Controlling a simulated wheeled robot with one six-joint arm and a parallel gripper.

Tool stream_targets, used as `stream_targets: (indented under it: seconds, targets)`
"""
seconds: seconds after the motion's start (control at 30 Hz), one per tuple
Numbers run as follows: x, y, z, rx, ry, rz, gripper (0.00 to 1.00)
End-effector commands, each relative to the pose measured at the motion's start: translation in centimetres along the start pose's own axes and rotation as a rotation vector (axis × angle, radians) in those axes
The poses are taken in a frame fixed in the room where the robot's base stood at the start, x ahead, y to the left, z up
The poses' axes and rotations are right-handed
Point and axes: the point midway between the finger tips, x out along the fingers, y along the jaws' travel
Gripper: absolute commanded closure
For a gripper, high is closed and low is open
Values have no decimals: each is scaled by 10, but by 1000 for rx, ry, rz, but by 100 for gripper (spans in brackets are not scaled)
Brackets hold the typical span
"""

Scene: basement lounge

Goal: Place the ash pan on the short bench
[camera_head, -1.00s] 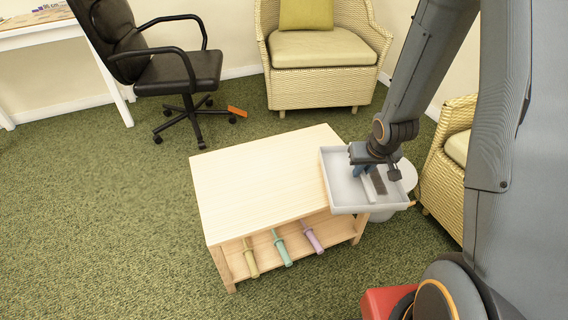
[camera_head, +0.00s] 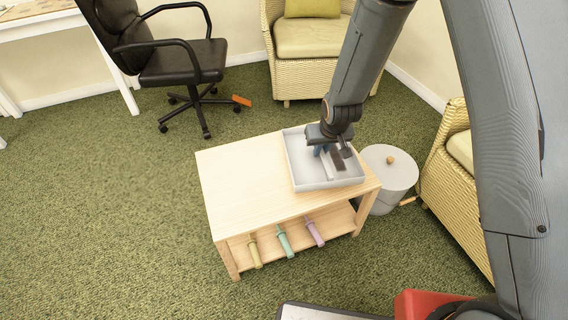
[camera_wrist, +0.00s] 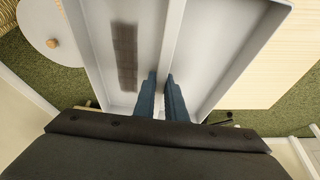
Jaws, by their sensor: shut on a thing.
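The ash pan (camera_head: 306,176) is a light grey shallow tray with a raised divider across its middle. It is over the right part of the short bench (camera_head: 237,186), a pale wooden bench with a lower shelf. I cannot tell whether the pan touches the bench top. My gripper (camera_head: 330,150) is above the pan, its blue fingers shut on the divider. In the wrist view the fingers (camera_wrist: 162,100) close on the divider of the ash pan (camera_wrist: 220,50), and a dark patch shows in the left compartment. The bench top (camera_wrist: 290,60) shows beyond the pan at the right.
A grey round bin with a lid (camera_head: 388,172) stands close to the bench's right end. Several coloured handled things (camera_head: 284,242) lie on the lower shelf. Wicker armchairs (camera_head: 310,40) and a black office chair (camera_head: 180,60) stand around. The bench top's left half is clear.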

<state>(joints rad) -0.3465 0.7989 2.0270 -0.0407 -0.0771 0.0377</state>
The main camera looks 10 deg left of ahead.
Motion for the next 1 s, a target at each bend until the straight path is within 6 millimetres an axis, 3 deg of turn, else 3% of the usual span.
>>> stream_targets:
  seconds: [0.03,0.1,0.2,0.4,0.63,1.0]
  targets:
    - [-2,-33,-6,-35,1,-16,100]
    - [-2,-70,-11,-74,1,-32,100]
    - [-1,-108,-13,-110,0,-48,100]
    - [-2,-155,-13,-157,0,-67,100]
    - [-3,-178,-13,-182,2,-76,100]
    - [20,-179,-4,-183,0,-77,100]
